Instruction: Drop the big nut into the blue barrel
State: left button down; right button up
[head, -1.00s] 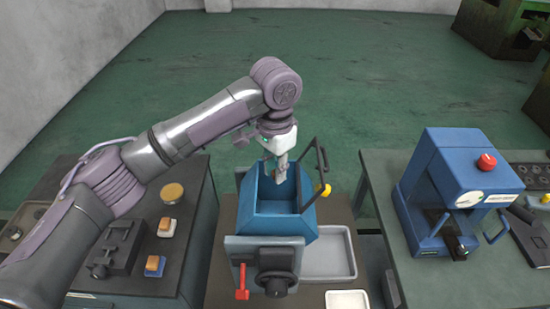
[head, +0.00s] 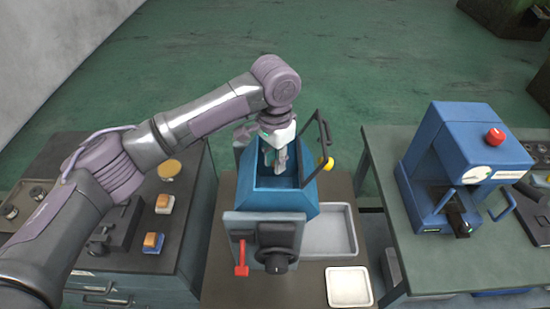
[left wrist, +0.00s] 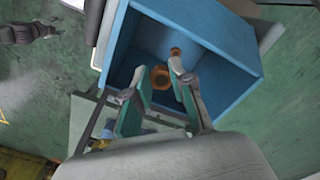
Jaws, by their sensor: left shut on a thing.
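The blue barrel (head: 262,200) is an open-topped, box-like blue tub on a machine in the middle of the head view. Its blue wall also shows in the left wrist view (left wrist: 215,35). My left gripper (head: 274,164) points down into the barrel's opening. In the left wrist view, the big nut (left wrist: 160,77), a brass-coloured hex ring, shows between the left gripper's fingertips (left wrist: 158,72), above the dark barrel interior. The gripper is shut on it. In the head view the nut cannot be made out. My right gripper is not in view.
A small brass-coloured piece (left wrist: 176,51) shows within the barrel. A black bar with a yellow knob (head: 326,164) rises at the barrel's right. Grey tray (head: 345,250) and white tray (head: 349,300) lie beside the machine. A blue press (head: 455,150) stands on the right table.

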pick_arm(q)
jog(key=c, duration=0.9)
grip_release()
jog(key=shift+c, duration=0.2)
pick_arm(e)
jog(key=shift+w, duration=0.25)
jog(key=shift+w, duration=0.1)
pick_arm(q)
jog(key=shift+r, duration=0.1)
notch_tip(320, 180, up, 12)
jog(key=shift+f, duration=0.1)
